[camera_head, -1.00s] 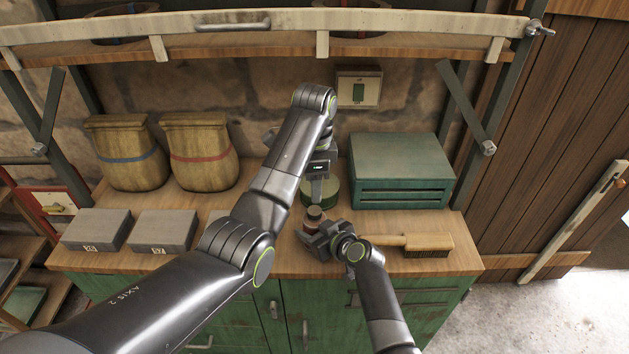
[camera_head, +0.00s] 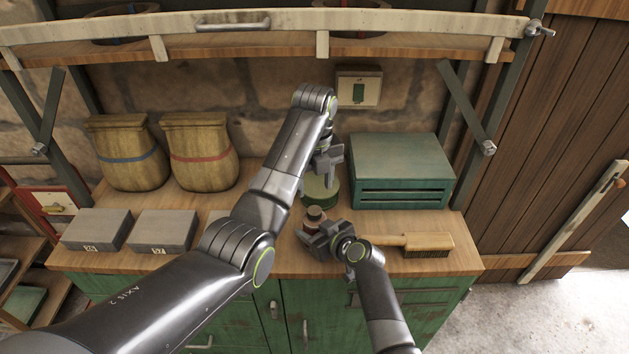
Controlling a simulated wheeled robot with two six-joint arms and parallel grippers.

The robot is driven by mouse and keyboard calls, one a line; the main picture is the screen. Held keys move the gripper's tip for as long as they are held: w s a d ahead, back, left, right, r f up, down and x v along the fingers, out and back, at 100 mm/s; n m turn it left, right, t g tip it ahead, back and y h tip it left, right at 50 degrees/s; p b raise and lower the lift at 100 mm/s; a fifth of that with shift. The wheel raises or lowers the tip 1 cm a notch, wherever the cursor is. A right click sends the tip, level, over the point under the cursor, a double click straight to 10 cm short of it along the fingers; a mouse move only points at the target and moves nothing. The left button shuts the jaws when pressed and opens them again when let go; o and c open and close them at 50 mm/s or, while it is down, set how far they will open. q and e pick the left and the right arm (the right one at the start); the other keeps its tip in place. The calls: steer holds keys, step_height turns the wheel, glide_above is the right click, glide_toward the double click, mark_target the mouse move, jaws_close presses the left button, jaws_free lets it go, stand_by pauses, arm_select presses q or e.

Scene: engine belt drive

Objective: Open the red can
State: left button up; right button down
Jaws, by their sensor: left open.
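A tan sack-like container with a red band (camera_head: 201,158) stands at the back left of the bench, its lid area closed. A matching container with a blue band (camera_head: 132,157) stands to its left. My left gripper (camera_head: 327,172) is open and points down just above a round green tin (camera_head: 321,195). The arm and gripper hide part of that tin. My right gripper (camera_head: 313,237) is low over the bench beside a small brownish-red cylinder (camera_head: 313,215). Whether its jaws are open or touch the cylinder is unclear. No other red can shows plainly.
A green slatted box (camera_head: 402,175) stands at the back right, with a brush (camera_head: 418,242) in front of it. A shelf with a pale rail (camera_head: 390,22) runs above. My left arm crosses the middle.

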mark_target(314, 210)
arm_select(q)
steer(key=shift+f, duration=3.95)
